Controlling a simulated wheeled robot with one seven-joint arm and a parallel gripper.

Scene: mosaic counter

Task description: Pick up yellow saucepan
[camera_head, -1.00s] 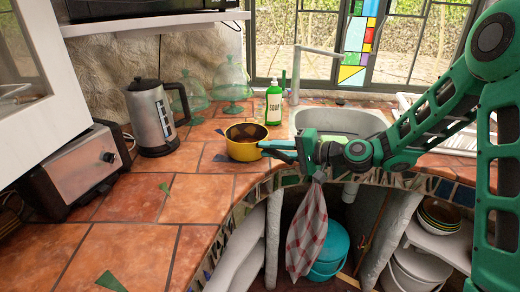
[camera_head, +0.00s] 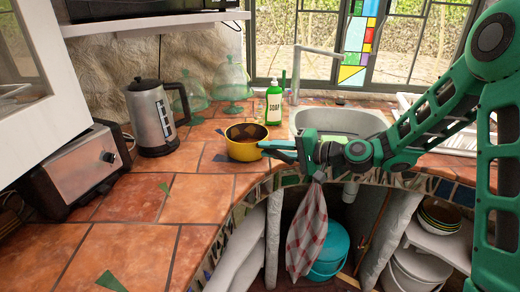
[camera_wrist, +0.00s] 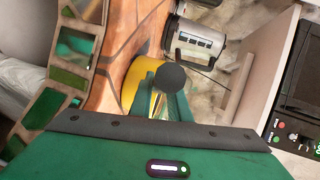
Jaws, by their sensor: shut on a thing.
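The yellow saucepan (camera_head: 243,149) stands upright on the orange tiled counter, left of the sink, in the head view. Its dark inside is open to the top. My gripper (camera_head: 272,147) reaches in from the right and is shut on the saucepan's handle, at its right side. In the wrist view the yellow saucepan (camera_wrist: 131,86) shows in part behind my gripper (camera_wrist: 166,92). The handle is mostly hidden by the fingers there. I cannot see any gap between the saucepan's base and the counter.
A green soap bottle (camera_head: 274,104) stands behind the saucepan, with glass domes to its left. A silver kettle (camera_head: 152,118) and a toaster (camera_head: 77,168) stand further left. The sink (camera_head: 338,119) lies behind my gripper. A checked towel (camera_head: 307,231) hangs below. The front-left counter is mostly clear.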

